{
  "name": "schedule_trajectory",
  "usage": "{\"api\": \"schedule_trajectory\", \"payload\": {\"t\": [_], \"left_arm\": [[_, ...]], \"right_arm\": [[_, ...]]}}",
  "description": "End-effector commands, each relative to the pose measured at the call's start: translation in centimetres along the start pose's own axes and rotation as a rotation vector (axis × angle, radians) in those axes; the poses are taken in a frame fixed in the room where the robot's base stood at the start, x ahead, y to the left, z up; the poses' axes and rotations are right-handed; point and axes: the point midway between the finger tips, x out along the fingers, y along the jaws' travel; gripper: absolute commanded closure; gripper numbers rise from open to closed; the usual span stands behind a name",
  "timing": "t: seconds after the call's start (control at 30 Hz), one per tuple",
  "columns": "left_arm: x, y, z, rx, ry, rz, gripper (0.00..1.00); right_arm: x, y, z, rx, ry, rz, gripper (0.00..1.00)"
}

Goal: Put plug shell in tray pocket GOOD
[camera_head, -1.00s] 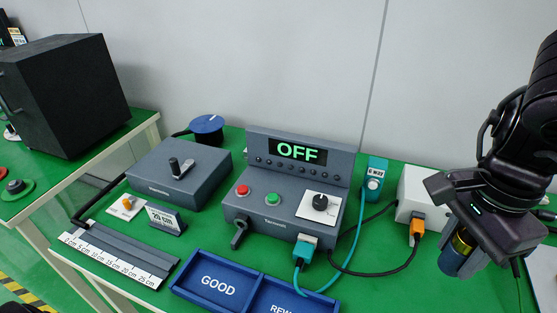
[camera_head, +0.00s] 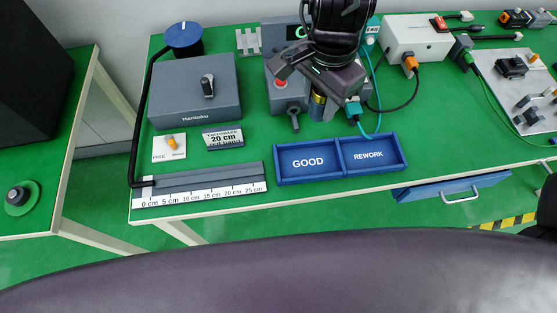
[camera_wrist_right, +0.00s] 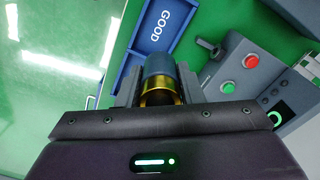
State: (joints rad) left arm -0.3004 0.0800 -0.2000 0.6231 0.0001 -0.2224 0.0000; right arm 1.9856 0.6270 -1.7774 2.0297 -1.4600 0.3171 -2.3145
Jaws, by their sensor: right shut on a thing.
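The plug shell (camera_wrist_right: 158,80), a dark grey-blue cylinder with a gold band, is held between the jaws of my right gripper (camera_head: 322,97). In the right wrist view the gripper (camera_wrist_right: 160,95) is shut on it, and the shell's far end points toward the tray. In the head view the shell (camera_head: 317,104) hangs above the table, just behind the blue tray. The tray (camera_head: 340,159) has a GOOD pocket (camera_head: 308,174) on the left and a REWORK pocket (camera_head: 374,166) on the right. Both pockets look empty. My left gripper is out of view.
The control box (camera_head: 283,101) stands behind the tray, partly hidden by my right arm. A teal plug (camera_head: 354,109) with a cable is close right of the shell.

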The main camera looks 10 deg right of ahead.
Motion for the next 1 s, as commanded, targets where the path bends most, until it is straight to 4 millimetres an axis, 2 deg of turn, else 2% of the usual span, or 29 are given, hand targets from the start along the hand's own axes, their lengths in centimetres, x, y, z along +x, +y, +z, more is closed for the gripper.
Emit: {"api": "schedule_trajectory", "payload": {"t": [0.17,0.5,0.6,0.7,0.87,1.0], "left_arm": [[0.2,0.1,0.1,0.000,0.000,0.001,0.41],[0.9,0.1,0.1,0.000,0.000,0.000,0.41],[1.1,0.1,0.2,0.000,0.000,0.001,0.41],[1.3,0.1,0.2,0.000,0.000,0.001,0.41],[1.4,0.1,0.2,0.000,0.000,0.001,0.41],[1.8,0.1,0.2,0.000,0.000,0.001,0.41]], "right_arm": [[2.8,0.1,0.1,0.001,-0.005,0.006,0.90],[12.0,0.2,0.2,0.002,-0.005,0.007,0.90],[14.1,0.1,0.1,0.002,-0.005,0.005,0.90],[15.5,0.1,0.1,0.003,-0.003,0.003,0.90],[16.7,0.0,0.1,0.001,-0.001,0.001,0.90],[18.8,0.1,0.1,0.001,-0.004,0.003,0.90]]}}
